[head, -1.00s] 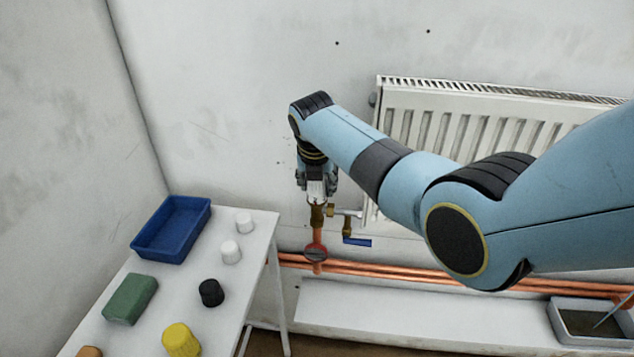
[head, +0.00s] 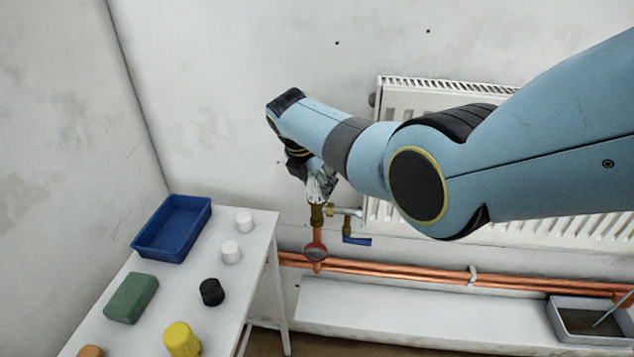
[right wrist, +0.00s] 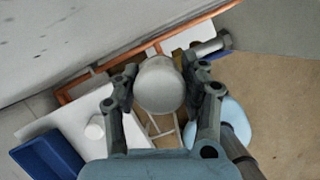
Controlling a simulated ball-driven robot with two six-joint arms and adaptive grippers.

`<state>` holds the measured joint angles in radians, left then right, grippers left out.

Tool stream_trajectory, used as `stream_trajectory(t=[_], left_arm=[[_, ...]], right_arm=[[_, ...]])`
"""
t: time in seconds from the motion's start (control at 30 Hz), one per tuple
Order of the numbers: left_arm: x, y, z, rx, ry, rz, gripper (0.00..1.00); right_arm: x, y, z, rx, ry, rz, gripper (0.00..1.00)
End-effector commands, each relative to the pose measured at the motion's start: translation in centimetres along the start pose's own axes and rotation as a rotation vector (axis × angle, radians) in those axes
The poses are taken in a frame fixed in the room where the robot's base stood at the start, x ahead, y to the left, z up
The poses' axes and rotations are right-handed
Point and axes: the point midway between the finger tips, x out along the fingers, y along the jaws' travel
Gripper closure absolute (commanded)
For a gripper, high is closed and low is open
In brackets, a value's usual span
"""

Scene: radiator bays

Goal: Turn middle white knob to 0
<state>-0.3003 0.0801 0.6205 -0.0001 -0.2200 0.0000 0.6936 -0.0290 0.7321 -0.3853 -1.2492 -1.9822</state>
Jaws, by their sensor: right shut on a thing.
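My right gripper (head: 321,187) is at the top of the brass valve (head: 317,214) beside the radiator. In the right wrist view my gripper (right wrist: 163,90) has one finger on each side of a rounded white knob (right wrist: 159,82) and is shut on it. The knob is mostly hidden by the fingers in the head view. No scale, number or mark can be read on it, and I cannot tell its setting or whether it is the middle one. My left gripper is in neither view.
A blue-handled tap (head: 357,241) is close right of the valve. Copper pipes (head: 440,277) run along the wall. The white radiator (head: 410,98) is partly behind my arm. Left stands a white table (head: 232,290) with a blue tray (head: 160,252), loose caps and a green block (head: 131,298).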

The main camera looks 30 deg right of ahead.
Motion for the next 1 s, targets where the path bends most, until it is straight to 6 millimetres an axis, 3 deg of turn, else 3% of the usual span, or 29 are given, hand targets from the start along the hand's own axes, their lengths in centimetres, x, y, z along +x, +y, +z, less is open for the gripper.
stream_trajectory(t=[0.47, 1.0], left_arm=[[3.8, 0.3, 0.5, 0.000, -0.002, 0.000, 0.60], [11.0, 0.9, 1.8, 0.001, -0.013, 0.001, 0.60]], right_arm=[[0.3, 0.1, 0.0, 0.417, -0.002, -0.171, 0.89], [0.6, 0.1, -0.1, 0.893, -0.001, -0.367, 0.89]])
